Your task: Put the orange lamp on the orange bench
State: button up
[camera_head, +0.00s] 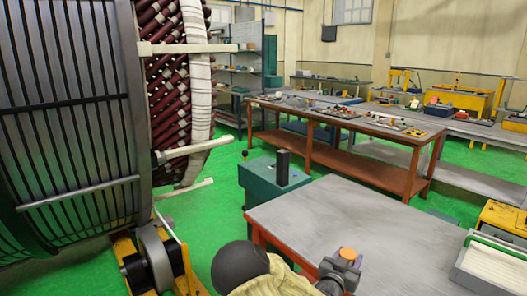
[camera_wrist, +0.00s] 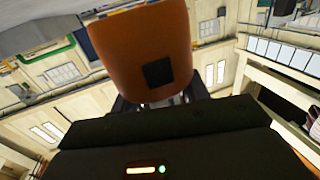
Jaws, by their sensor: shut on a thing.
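An orange lamp (camera_wrist: 140,45) with a dark square patch fills the upper middle of the wrist view. My gripper (camera_wrist: 165,100) is shut on it; the dark gripper body hides the lamp's near end and most of the fingers. In the head view, a small orange top of the lamp (camera_head: 347,253) shows at my gripper (camera_head: 340,268), in front of the near grey tabletop. A long bench with an orange-brown frame (camera_head: 355,172) and a lower shelf stands beyond, with several small items on its top. The near grey-topped table (camera_head: 350,215) also has orange-red legs.
A large stator (camera_head: 75,110) with dark red windings and projecting pale bars fills the left. A teal cabinet (camera_head: 262,185) with a black block on top stands beside the near table. Green floor shows between the benches.

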jog(key=s+a+f+n+t+y+p, duration=0.3)
jog(key=s+a+f+n+y+p, duration=0.2)
jog(key=s+a+f+n+y, duration=0.2)
jog(key=s+a+f+y, duration=0.2)
jog(key=a+f+y, duration=0.1)
jog(key=a+f, duration=0.1)
jog(key=shift+a+f+t+y, duration=0.3)
jog(key=shift+f+y, duration=0.1)
jog(key=shift+f, duration=0.25)
jog(key=s+f, duration=0.4)
jog(key=f, duration=0.1)
jog(key=shift+s+f, duration=0.15)
jog(key=shift+f, duration=0.1)
jog(key=shift+d, duration=0.1)
dwell(0.3)
